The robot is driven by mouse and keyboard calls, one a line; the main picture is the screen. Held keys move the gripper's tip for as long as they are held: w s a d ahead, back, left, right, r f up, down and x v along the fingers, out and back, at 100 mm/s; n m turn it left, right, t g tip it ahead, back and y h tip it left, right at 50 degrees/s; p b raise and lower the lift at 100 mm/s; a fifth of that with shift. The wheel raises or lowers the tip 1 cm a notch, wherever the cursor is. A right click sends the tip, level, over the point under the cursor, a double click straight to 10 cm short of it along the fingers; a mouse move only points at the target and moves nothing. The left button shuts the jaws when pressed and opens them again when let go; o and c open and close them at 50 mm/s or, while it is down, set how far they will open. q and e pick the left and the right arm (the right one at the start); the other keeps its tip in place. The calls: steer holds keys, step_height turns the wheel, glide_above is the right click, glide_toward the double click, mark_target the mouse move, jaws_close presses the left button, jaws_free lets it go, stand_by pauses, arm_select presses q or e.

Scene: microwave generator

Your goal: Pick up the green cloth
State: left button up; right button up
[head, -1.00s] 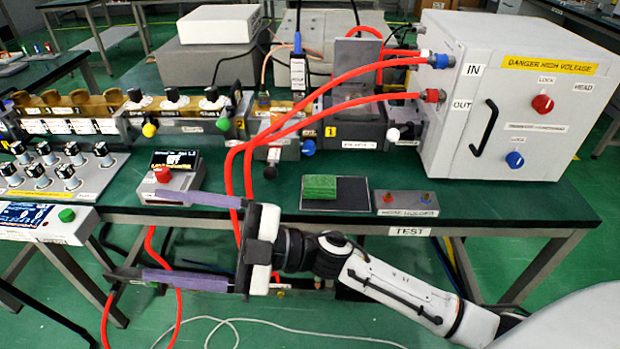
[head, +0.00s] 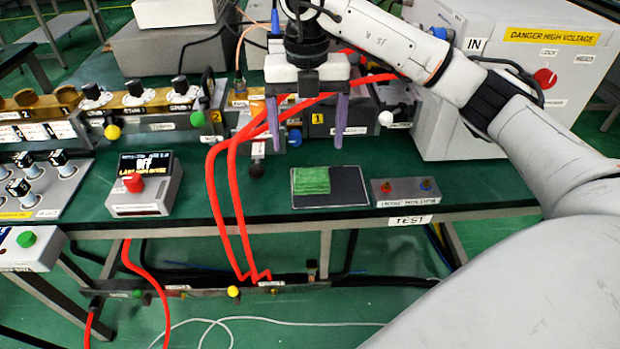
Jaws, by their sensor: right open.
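The green cloth (head: 312,181) lies folded on the left part of a dark flat pad (head: 347,188) near the front edge of the green table. My right gripper (head: 308,145) points down with its two purple fingers spread wide and nothing between them. Its fingertips appear above and a little behind the cloth, apart from it. My left gripper is not in the head view.
Red hoses (head: 222,165) run beside the gripper and hang over the table's front edge. A hose holder block (head: 405,190) sits right of the pad. A small box with a red knob (head: 145,186) stands to the left. The white high-voltage cabinet (head: 450,125) is at the right.

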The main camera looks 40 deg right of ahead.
mark_target(312, 175)
steer(key=f, duration=0.5)
steer(key=s+f, duration=0.1)
steer(key=f, duration=0.2)
steer(key=shift+d+f, duration=0.1)
steer(key=c, duration=1.2)
